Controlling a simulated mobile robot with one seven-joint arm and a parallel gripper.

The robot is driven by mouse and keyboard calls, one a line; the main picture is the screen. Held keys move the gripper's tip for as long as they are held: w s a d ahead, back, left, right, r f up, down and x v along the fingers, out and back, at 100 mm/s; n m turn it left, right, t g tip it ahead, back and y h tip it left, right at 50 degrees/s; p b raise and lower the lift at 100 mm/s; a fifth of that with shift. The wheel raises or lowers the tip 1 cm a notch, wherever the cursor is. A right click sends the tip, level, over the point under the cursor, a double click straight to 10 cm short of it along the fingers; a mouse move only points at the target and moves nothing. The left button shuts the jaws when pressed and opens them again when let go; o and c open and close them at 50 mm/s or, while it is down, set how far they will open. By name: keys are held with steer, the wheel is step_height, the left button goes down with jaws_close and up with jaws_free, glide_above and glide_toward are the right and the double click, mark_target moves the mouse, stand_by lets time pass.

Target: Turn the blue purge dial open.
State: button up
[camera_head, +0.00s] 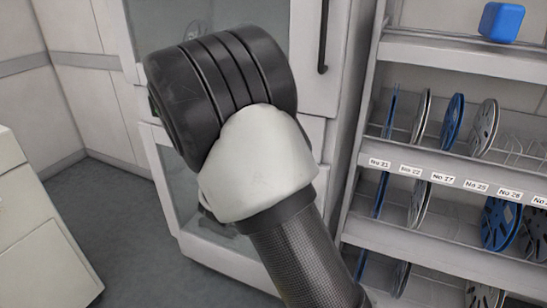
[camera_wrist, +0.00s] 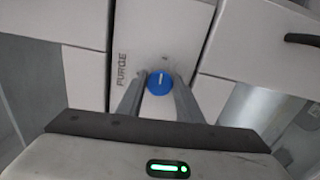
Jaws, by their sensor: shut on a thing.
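The blue purge dial (camera_wrist: 159,83) is a round knob with a pale pointer line, on a light panel marked PURGE. In the wrist view it sits between the two grey fingers of my gripper (camera_wrist: 157,86), which are shut on it. The pointer line runs roughly up and down in that view. In the head view my dark and white arm hides the dial and the gripper.
A white cabinet (camera_head: 307,60) with a dark vertical handle (camera_head: 323,38) stands behind my arm. On the right is a rack (camera_head: 440,158) of reels with numbered labels and a blue box (camera_head: 502,22) on top. A pale cabinet (camera_head: 35,235) stands at the left. Grey floor shows between.

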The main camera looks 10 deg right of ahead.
steer(key=shift+m+b, duration=0.5)
steer(key=shift+b, duration=0.1)
steer(key=o, duration=1)
steer(key=p+v, duration=0.1)
steer(key=v, duration=1.6)
steer(key=shift+s+a, duration=0.15)
steer(key=shift+s, duration=0.05)
